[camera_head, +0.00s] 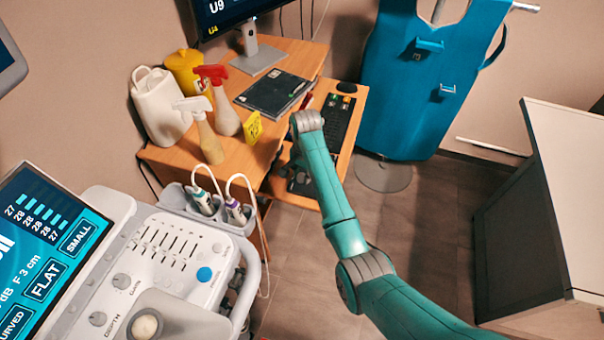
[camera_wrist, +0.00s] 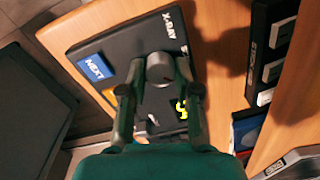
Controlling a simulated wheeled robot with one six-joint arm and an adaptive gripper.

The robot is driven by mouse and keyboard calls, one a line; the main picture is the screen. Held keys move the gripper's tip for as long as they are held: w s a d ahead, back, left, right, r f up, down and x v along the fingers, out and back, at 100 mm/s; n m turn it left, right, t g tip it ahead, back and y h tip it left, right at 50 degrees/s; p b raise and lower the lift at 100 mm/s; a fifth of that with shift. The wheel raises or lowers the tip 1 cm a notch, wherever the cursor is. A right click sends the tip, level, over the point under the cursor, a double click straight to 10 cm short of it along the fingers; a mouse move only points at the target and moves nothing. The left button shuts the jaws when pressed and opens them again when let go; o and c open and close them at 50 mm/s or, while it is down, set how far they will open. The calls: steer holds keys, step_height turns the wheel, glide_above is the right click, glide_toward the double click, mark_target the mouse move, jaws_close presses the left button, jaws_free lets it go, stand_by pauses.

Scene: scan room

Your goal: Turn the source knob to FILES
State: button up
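A round grey knob (camera_wrist: 160,68) stands on a black panel (camera_wrist: 115,45) in the wrist view; I take it for the source knob. "X-RAY" is printed to its upper right, with a partly hidden word beside it. No FILES label is readable. My gripper (camera_wrist: 161,76) is open, its two dark fingers on either side of the knob. Small gaps seem to remain, but I cannot tell whether either finger touches it. The knob's pointer cannot be made out.
A blue NEXT button (camera_wrist: 95,68) lies left of the knob, and yellow characters (camera_wrist: 181,108) show near the right finger. A black unit with pale switches (camera_wrist: 268,55) is at right. Spray bottles (camera_head: 222,105) stand on the desk; a teal apron (camera_head: 420,80) hangs behind the shelf.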

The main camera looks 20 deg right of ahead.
mark_target(303, 176)
steer(key=o, duration=0.4)
steer(key=shift+o, duration=0.2)
step_height(303, 176, up, 7)
steer(key=shift+s+d+r, duration=0.1)
steer(key=shift+r, duration=0.1)
steer(key=shift+s, duration=0.1)
stand_by(0.4)
